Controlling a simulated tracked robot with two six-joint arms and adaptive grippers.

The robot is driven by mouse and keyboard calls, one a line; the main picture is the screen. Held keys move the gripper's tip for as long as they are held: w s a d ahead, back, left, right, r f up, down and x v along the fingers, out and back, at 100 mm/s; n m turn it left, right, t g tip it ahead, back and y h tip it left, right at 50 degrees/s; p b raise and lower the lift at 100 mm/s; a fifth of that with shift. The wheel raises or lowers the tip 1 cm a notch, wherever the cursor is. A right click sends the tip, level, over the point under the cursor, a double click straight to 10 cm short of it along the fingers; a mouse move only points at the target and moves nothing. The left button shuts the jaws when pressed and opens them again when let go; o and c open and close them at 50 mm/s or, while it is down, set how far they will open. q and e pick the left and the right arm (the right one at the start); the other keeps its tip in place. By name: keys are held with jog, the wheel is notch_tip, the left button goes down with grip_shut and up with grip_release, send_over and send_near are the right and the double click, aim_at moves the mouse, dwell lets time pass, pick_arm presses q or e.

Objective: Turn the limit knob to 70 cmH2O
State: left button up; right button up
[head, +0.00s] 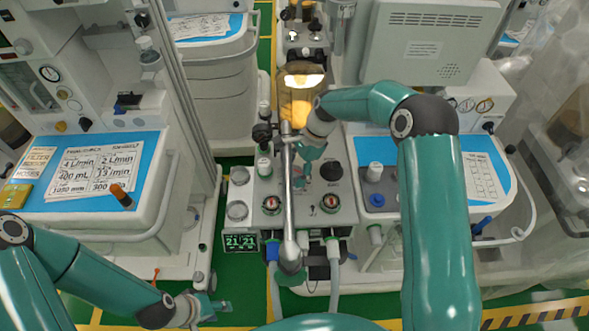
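The absorber unit's grey panel (318,215) stands in the middle of the head view. It carries a black knob (331,170) and two round red-and-white dials, one at left (271,205) and one at right (330,203). I cannot tell which control is the limit knob, and no scale is readable. My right gripper (309,163) is over the upper panel, just left of the black knob; its fingertips are partly hidden and contact cannot be judged. My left gripper (218,303) is low at left, apart from the panel, with nothing visible in it. Its finger gap is unclear.
A green display (241,242) reads 21 and 21. Hoses (334,270) hang below. Carts with blue tops stand at left (90,205) and right (440,200).

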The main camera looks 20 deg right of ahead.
jog(key=c, duration=1.1)
jog(key=shift+f+m+t+b, duration=0.1)
jog(key=shift+m+t+b, duration=0.3)
jog(key=shift+m+b, duration=0.45)
jog(key=shift+c, duration=0.2)
jog(key=m+t, duration=0.1)
jog(key=m, duration=0.1)
jog(key=shift+m, duration=0.35)
jog(key=o, duration=1.1)
jog(key=shift+o, duration=0.2)
jog(key=v, duration=1.2)
